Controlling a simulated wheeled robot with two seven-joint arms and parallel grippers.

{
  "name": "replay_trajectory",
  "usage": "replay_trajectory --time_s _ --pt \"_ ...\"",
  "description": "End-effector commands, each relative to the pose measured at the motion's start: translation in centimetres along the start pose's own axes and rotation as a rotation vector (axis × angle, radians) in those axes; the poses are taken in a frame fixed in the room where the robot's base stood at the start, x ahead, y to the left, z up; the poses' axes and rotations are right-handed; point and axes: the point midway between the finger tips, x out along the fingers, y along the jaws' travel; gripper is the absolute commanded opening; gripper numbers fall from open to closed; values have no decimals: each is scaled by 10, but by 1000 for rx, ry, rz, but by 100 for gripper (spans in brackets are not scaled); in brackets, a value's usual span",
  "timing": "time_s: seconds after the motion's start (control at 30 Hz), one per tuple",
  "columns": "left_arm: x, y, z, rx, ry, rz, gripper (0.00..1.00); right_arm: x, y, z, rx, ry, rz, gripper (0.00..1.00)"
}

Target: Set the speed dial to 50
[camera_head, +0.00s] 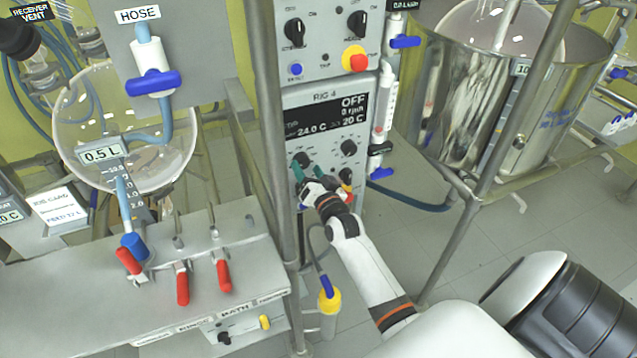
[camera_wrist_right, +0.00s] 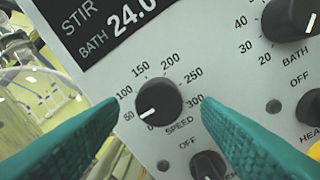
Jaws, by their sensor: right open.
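The speed dial (camera_wrist_right: 158,100) is a black knob on the grey RIG 4 panel (camera_head: 325,120). In the wrist view its white mark points down-left, between the 0 and 50 labels. In the head view the dial (camera_head: 302,158) is just above my gripper. My right gripper (camera_wrist_right: 160,104) is open, its two teal fingers on either side of the dial with visible gaps, apparently short of touching it. It also shows in the head view (camera_head: 310,171) in front of the panel. The display (camera_head: 326,115) reads OFF, 0 rpm and 24.0 C. My left gripper is not in view.
The bath dial (camera_wrist_right: 291,18) is up and right of the speed dial, and a smaller switch (camera_wrist_right: 208,166) marked OFF is below it. A metal post (camera_head: 275,130) stands left of the panel. A bench with red-handled valves (camera_head: 182,285) is at lower left.

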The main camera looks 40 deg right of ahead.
Motion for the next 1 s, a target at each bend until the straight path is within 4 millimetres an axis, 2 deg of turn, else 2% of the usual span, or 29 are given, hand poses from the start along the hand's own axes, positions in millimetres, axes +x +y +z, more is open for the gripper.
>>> replay_trajectory --time_s 0.2,0.43,0.63,1.0 --pt "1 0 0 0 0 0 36 -49 -1 -1 0 3 -2 58" --pt "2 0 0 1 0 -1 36 -88 -1 -1 0 2 -2 58" --pt "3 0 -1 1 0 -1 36 -101 0 0 0 0 0 58" --pt "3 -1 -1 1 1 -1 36 -101 0 0 0 0 0 58"
